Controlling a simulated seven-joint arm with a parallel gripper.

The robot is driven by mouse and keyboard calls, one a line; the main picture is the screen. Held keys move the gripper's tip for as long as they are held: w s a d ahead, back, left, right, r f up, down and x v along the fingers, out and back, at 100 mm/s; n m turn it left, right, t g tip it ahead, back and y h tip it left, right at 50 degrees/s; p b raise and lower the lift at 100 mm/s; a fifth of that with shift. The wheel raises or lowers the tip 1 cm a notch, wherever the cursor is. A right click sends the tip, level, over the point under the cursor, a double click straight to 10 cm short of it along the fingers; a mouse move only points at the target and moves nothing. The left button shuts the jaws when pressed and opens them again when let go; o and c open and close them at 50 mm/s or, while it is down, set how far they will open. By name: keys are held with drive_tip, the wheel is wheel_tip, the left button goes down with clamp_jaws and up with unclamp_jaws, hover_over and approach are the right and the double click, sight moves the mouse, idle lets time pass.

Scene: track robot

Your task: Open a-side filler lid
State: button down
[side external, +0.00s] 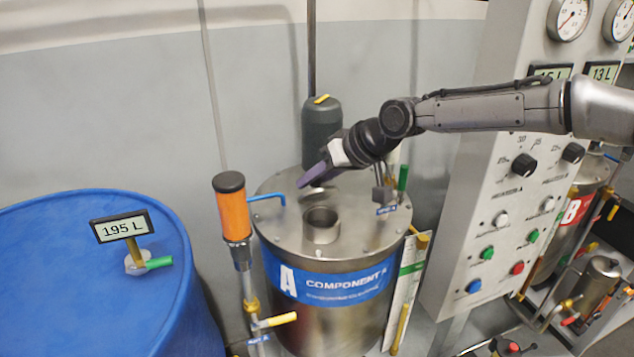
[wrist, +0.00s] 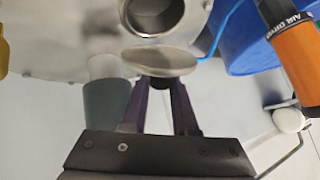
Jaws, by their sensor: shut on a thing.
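The steel A tank with the blue "COMPONENT A" label (side external: 328,284) stands in the middle of the side view. Its round filler opening (side external: 321,222) is uncovered on top, and the opening also shows in the wrist view (wrist: 153,14). The filler lid, a small metal disc (wrist: 160,58), is tilted beside the opening, on the side toward my gripper. My gripper (side external: 312,178) has purple fingers, and in the wrist view its fingertips (wrist: 160,86) are shut on the lid's dark knob. The lid is small and hard to make out in the side view (side external: 315,190).
A blue drum (side external: 80,270) with a 195 L display (side external: 122,226) stands at left. An orange-bodied air dryer (side external: 233,208) rises beside the tank. A dark green cylinder (side external: 321,130) stands behind the tank top. A control panel (side external: 500,220) stands at right.

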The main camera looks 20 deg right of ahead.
drive_tip(key=shift+w+a+f+m+g, duration=0.1)
drive_tip(key=shift+w+m+g, duration=0.15)
drive_tip(key=shift+w+g, duration=0.7)
drive_tip(key=shift+w+a+m+g, duration=0.1)
drive_tip(key=shift+w+m+g, duration=0.25)
drive_tip(key=shift+g, duration=1)
drive_tip(key=shift+w, duration=0.15)
drive_tip(key=shift+g, duration=0.3)
drive_tip(key=shift+d, duration=0.1)
drive_tip(key=c, duration=0.7)
unclamp_jaws()
drive_tip(key=shift+d+f, duration=0.1)
